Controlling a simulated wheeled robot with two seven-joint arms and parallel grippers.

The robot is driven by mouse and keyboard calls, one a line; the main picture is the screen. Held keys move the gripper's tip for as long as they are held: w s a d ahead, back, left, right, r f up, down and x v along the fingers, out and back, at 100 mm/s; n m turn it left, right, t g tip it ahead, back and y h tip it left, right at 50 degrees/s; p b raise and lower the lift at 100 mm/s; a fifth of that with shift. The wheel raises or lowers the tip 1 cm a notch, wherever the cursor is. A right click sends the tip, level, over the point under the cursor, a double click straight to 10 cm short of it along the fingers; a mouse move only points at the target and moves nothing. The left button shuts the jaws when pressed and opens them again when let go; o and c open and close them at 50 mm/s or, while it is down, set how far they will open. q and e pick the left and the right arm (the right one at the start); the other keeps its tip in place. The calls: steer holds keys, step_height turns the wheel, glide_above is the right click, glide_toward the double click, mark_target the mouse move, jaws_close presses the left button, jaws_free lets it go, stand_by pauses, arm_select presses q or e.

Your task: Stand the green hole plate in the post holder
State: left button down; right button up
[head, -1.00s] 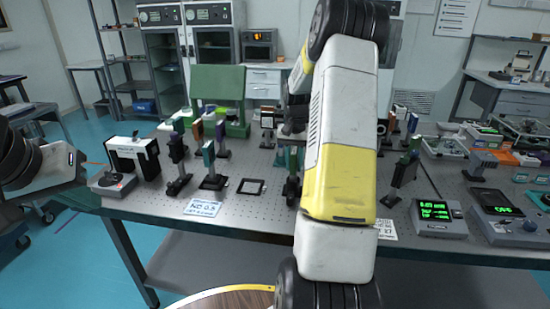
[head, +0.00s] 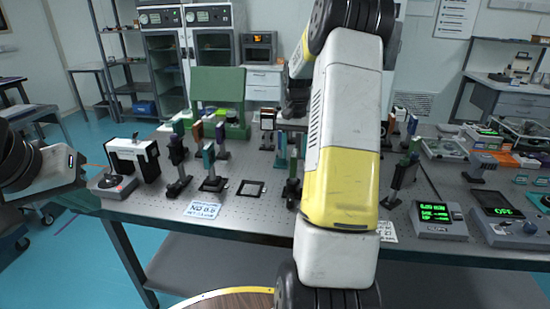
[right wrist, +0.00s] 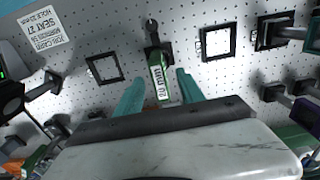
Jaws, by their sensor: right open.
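In the right wrist view a green plate (right wrist: 158,72) with a white label is seen edge-on from above, over a dark post holder (right wrist: 152,30) with a slotted foot. It looks upright in line with the holder; how deep it sits is hidden. My right gripper (right wrist: 160,78) is open, with one teal finger on each side of the plate and gaps between. In the head view my right gripper (head: 292,148) is partly covered by my own arm, above a dark mount (head: 292,190). At the left edge only a link of my left arm shows, no fingers.
Several plates on posts stand around on the perforated table (head: 255,216). An empty black square frame (head: 251,188) lies left of the mount. A printed card (head: 202,210) lies near the front edge. Boxes with green displays (head: 438,218) stand at the right.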

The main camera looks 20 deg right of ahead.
step_height(320, 180, up, 6)
steer(key=shift+a+r, duration=0.1)
steer(key=shift+r, duration=0.15)
steer(key=s+a+r+n+t+y, duration=0.1)
steer(key=s+a+r+n+t, duration=0.1)
steer(key=s+a+r, duration=0.45)
steer(key=s+a+r+n+t, duration=0.2)
steer(key=s+a+r+n, duration=0.15)
steer(key=s+a, duration=0.65)
steer(key=s+a+f+n+t+y, duration=0.1)
steer(key=s+a+f+t, duration=0.1)
steer(key=s+a, duration=0.3)
steer(key=s, duration=0.4)
steer(key=shift+s, duration=0.15)
steer(key=shift+n, duration=0.25)
